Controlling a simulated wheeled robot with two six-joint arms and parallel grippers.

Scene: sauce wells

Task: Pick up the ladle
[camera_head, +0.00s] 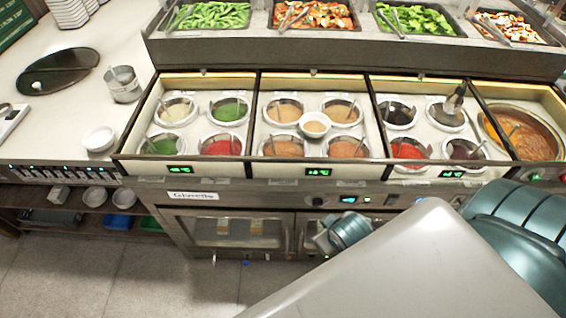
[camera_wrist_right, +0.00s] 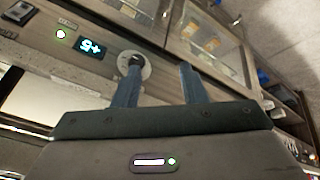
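Several ladles stand in the sauce wells in the head view, and I cannot tell which one is meant. A thick dark-and-metal handle (camera_head: 456,99) rises from the back right well of the third section. A thin ladle handle (camera_head: 514,130) leans in the large pot of orange-brown sauce (camera_head: 535,143) at the right. My right gripper (camera_wrist_right: 160,82) shows in the right wrist view, its two fingers apart and nothing between them. It faces the counter's front panel, away from the ladles. My left gripper is out of view.
A small white bowl (camera_head: 315,124) of sauce sits among the middle wells. Food trays (camera_head: 213,16) line the raised back shelf. A round knob (camera_wrist_right: 136,66) is near my right fingers.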

